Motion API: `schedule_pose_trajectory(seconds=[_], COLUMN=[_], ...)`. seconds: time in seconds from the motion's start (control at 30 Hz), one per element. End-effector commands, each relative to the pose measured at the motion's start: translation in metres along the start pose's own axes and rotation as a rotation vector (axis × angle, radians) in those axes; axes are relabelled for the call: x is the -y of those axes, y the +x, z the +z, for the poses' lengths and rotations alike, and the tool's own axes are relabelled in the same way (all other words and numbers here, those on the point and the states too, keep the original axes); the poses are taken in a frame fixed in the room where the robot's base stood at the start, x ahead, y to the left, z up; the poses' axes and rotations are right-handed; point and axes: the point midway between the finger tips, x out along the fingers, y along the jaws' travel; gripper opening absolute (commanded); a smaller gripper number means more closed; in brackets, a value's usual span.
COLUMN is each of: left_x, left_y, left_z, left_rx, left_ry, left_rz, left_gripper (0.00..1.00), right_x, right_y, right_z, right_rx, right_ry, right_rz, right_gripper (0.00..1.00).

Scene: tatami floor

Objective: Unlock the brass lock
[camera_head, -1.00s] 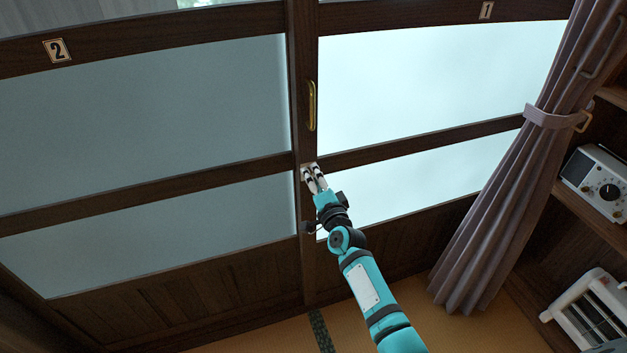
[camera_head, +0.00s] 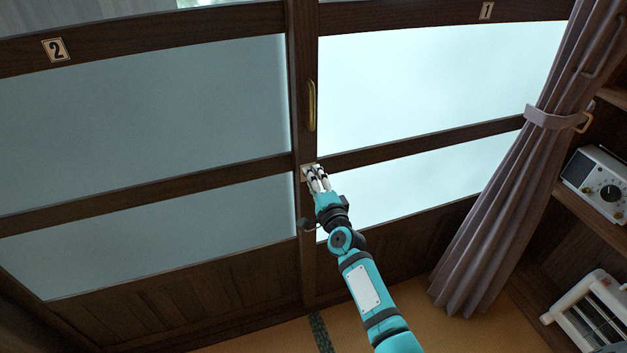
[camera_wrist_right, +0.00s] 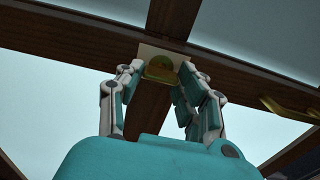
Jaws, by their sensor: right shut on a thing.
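The brass lock (camera_wrist_right: 160,68) sits on a pale square plate on the dark wooden door stile. In the head view only its plate (camera_head: 306,173) shows, below the long brass handle (camera_head: 311,106). My right gripper (camera_head: 316,178) is at the lock, reaching up from below. In the right wrist view my right gripper (camera_wrist_right: 158,76) has its fingers on both sides of the brass piece and is shut on it. The finger ends partly hide the lock's edges. My left gripper is not in view.
Sliding door panels with frosted panes (camera_head: 140,120) fill the left and middle. A tied curtain (camera_head: 505,190) hangs at the right, beside shelves with a radio (camera_head: 598,184) and a white heater (camera_head: 592,318). Tatami floor (camera_head: 480,325) lies below.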

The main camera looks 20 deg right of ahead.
Motion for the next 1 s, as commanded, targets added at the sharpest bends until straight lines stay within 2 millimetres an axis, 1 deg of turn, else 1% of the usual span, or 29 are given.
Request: schedule_pose_trajectory(seconds=[0.07,0.1,0.23,0.43,0.5,0.63,0.77,1.0], left_x=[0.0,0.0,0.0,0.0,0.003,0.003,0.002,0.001], left_y=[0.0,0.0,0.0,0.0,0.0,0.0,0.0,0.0], left_z=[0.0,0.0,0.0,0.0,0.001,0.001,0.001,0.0], left_rx=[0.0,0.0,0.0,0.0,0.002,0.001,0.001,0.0], left_ry=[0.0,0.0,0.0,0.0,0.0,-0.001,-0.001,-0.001], left_rz=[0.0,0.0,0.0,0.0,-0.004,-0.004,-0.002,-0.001], left_gripper=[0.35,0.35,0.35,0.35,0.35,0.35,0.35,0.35], right_x=[-0.001,-0.001,-0.001,-0.001,-0.001,-0.001,-0.002,-0.002], right_y=[0.0,0.0,0.0,0.0,-0.001,-0.009,-0.03,-0.082], right_z=[0.0,0.0,0.0,0.0,0.0,0.0,0.0,0.0], right_rx=[0.0,0.0,0.0,0.0,0.0,0.0,-0.002,-0.002], right_ry=[0.003,0.002,0.001,0.0,0.0,0.002,0.002,0.001], right_rz=[0.002,0.002,0.002,0.001,0.001,0.001,0.003,0.003], right_gripper=[0.04,0.42,0.59,0.6,0.6,0.6,0.6,0.6])
